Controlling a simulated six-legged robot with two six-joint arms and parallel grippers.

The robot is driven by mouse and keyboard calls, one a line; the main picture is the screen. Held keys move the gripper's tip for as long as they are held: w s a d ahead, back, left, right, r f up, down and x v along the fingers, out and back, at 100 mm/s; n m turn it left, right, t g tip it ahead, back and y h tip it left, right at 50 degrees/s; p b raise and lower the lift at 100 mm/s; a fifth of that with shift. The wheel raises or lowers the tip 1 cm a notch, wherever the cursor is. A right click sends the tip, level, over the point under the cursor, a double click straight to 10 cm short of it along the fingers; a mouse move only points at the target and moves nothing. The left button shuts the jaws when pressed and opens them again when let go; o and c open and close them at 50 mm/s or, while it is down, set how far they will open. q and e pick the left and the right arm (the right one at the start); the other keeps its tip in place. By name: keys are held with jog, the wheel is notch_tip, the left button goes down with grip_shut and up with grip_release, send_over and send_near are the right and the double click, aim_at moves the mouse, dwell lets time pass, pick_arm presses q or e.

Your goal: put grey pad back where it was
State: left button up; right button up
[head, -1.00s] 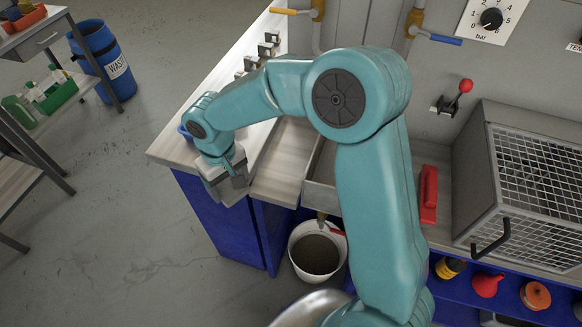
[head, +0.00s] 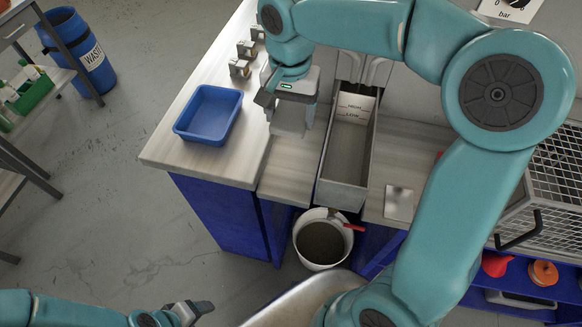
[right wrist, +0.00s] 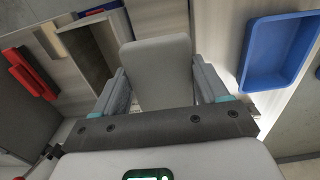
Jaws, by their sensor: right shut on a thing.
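The grey pad (head: 289,121) is a flat, light grey slab with rounded corners. My right gripper (head: 286,98) is shut on it and holds it above the wooden counter, between the blue tray (head: 190,124) and the grey trough (head: 325,190). In the right wrist view the pad (right wrist: 158,72) stands out between the two fingers of the right gripper (right wrist: 160,88). The pad's exact height above the counter is hard to tell. My left gripper (head: 192,312) is low at the bottom left, away from the counter; its jaw gap is unclear.
A white bucket (head: 300,252) with dark contents stands below the trough. A light square plate (head: 399,203) lies on the counter right of the trough. Small metal fittings (head: 240,68) line the back left. A wire-mesh cage (head: 560,165) stands at the right, partly behind my arm.

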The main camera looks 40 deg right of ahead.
send_over(290, 174)
notch_tip(290, 174, down, 15)
jog(key=shift+s+r, duration=0.1)
notch_tip(290, 174, down, 4)
jog(key=shift+d+r, duration=0.1)
jog(key=shift+f, duration=0.2)
jog(key=o, duration=1)
jog(key=shift+r, duration=0.1)
